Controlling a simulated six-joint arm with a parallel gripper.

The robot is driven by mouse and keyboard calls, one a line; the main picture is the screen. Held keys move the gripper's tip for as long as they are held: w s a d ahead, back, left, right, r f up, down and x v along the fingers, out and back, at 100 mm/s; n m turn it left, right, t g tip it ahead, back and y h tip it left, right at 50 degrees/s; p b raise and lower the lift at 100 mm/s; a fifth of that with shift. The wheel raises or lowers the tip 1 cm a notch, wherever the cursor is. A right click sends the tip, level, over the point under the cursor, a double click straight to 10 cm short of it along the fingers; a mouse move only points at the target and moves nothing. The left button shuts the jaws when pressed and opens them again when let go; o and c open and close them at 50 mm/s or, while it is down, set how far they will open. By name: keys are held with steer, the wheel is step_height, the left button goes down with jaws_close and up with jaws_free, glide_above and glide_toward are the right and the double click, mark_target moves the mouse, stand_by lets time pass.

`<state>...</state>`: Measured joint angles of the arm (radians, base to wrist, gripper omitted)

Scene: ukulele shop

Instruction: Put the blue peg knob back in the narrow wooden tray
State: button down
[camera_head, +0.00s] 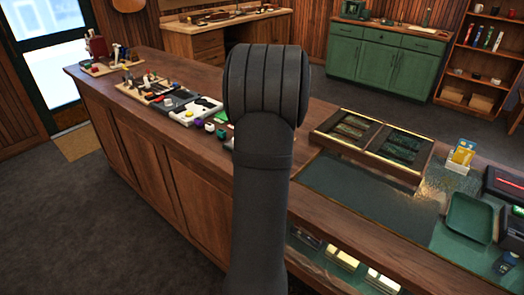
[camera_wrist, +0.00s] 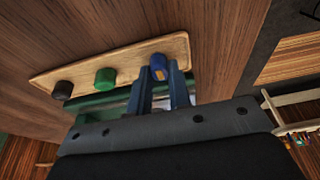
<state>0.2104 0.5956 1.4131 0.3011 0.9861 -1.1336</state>
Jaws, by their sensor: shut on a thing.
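In the wrist view, the narrow wooden tray (camera_wrist: 130,62) lies slanted on the wooden counter. A black knob (camera_wrist: 63,90) is at its left end and a green knob (camera_wrist: 105,79) is near its middle. My gripper (camera_wrist: 160,72) is shut on the blue peg knob (camera_wrist: 158,62), one finger on each side, at the tray's right end. I cannot tell whether the knob touches the tray. In the head view, my arm hides the gripper and the blue knob.
In the head view, small coloured knobs (camera_head: 210,127) and a white box (camera_head: 197,111) lie on the counter left of my arm.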

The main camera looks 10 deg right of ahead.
steer(key=c, duration=1.3)
jaws_free()
steer(key=shift+f, duration=0.1)
steer(key=shift+c, duration=0.2)
steer(key=v, duration=1.2)
steer(key=x, duration=1.2)
steer(key=shift+f, duration=0.15)
step_height(320, 180, up, 3)
steer(key=shift+f, duration=0.1)
steer(key=shift+r, duration=0.65)
